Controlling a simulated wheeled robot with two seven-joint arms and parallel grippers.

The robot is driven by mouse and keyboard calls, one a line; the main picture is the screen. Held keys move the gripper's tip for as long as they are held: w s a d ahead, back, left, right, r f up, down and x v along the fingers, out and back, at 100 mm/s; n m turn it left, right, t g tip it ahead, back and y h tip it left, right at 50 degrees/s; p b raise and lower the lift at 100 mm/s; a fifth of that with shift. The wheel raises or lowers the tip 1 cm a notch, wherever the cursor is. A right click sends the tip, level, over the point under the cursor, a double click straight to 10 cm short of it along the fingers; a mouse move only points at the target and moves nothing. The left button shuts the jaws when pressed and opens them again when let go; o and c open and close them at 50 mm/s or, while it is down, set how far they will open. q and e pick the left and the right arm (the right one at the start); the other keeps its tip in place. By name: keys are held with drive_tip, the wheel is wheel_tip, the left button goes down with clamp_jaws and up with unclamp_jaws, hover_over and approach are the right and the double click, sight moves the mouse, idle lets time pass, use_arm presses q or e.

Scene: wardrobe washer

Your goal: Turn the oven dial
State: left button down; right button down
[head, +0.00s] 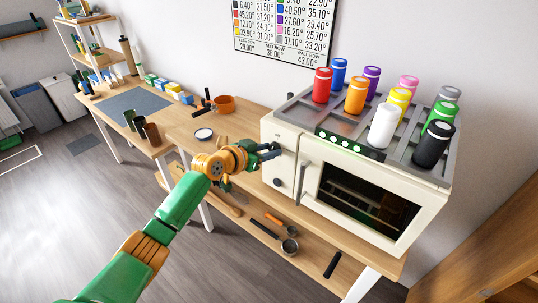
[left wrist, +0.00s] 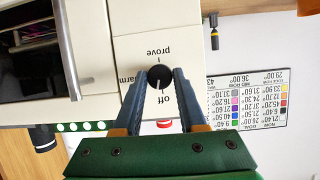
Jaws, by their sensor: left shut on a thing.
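The white oven (head: 292,128) stands on the wooden bench at the right. Its black dial (left wrist: 159,77) shows in the left wrist view, with "prove", "off" and a partly hidden "warm" printed around it. The dial's white mark lies toward the "off" side. My left gripper (head: 276,150) reaches the oven's front panel; its fingertips cover the dial in the head view. In the left wrist view my left gripper (left wrist: 160,84) is shut on the dial, one finger on each side. A second black knob (head: 277,182) sits lower on the panel. My right gripper is not in view.
Several coloured canisters, such as a red one (head: 322,85), stand on the oven's top. The oven door (head: 365,195) with its upright handle is right of the panel. An orange pot (head: 224,104) and white bowl (head: 203,134) are on the bench. Pans (head: 289,245) lie on the shelf below.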

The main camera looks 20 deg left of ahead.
use_arm(q)
drive_tip(key=shift+f+n+h+b, duration=0.15)
drive_tip(key=shift+n+h+b, duration=0.55)
drive_tip(key=shift+n+b, duration=0.4)
drive_tip(key=shift+c, duration=2.4)
unclamp_jaws()
drive_tip(key=shift+a, duration=0.1)
drive_tip(key=b+v, duration=0.2)
drive_tip(key=v, duration=0.5)
